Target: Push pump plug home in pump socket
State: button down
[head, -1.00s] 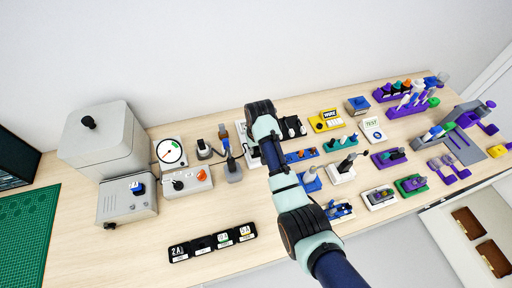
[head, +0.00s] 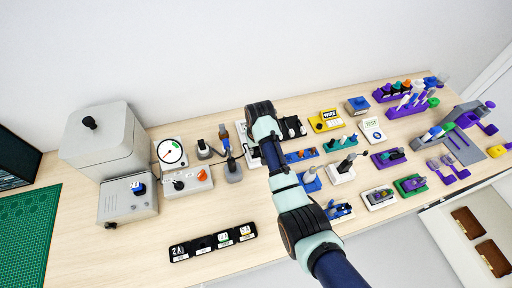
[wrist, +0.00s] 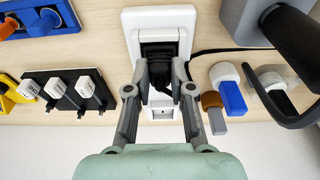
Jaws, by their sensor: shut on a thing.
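In the wrist view the pump socket (wrist: 184,20) is a white framed block on the bench. A black plug (wrist: 158,66) sits at its dark opening, between my fingertips. My gripper (wrist: 160,80) is shut on this plug. The plug's front is in or right against the opening; how deep it sits I cannot tell. A black cable (wrist: 225,50) runs off to the right from beside the socket. In the head view my arm hides the plug and most of the white socket plate (head: 243,140).
A grey block with a black handle (wrist: 290,38) stands close on the right, with blue and brown pegs (wrist: 230,95) near it. A black strip with white-tipped plugs (wrist: 75,95) lies left. In the head view, bench front left is clear around the black labelled strip (head: 212,243).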

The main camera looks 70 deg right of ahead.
aim_at(257, 156)
jog(key=shift+s+f, duration=0.1)
jog(key=shift+f, duration=0.1)
jog(key=c, duration=0.9)
grip_release()
jog(key=shift+c, duration=0.2)
jog(key=shift+r, duration=0.1)
notch_tip(257, 156, up, 7)
jog(key=a, duration=0.1)
jog(key=shift+s+r, duration=0.2)
jog(key=shift+s, duration=0.15)
